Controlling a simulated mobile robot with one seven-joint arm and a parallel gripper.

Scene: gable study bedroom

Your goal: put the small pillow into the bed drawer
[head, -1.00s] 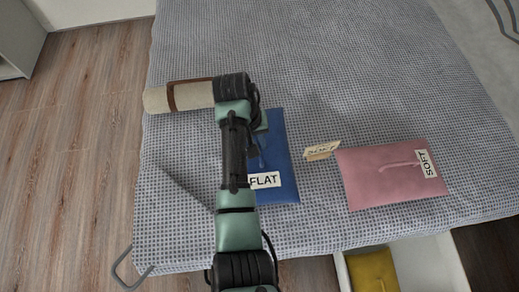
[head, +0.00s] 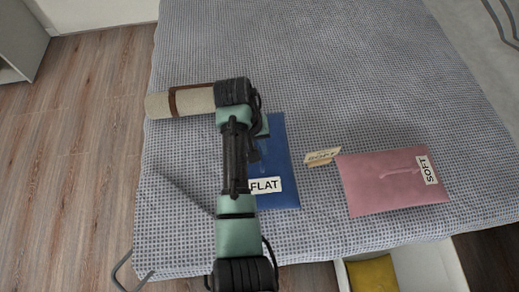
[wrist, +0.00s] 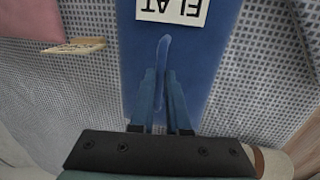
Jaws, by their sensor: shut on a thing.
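A blue flat pillow (head: 283,160) with a FLAT label lies on the bed, partly behind my arm in the head view. It also fills the middle of the wrist view (wrist: 215,60). My gripper (wrist: 161,88) is shut on the blue loop handle (wrist: 164,48) of this pillow. A pink pillow (head: 375,192) with a SOFT label and a pink handle lies to its right on the bed. The open bed drawer (head: 416,265) shows at the bottom right, with a yellow item (head: 372,274) inside it. The frames do not show which pillow is the small one.
A rolled beige mat (head: 185,103) with a brown band lies at the bed's left edge. The checked bedspread (head: 330,70) is clear toward the far end. Wooden floor (head: 80,150) lies to the left.

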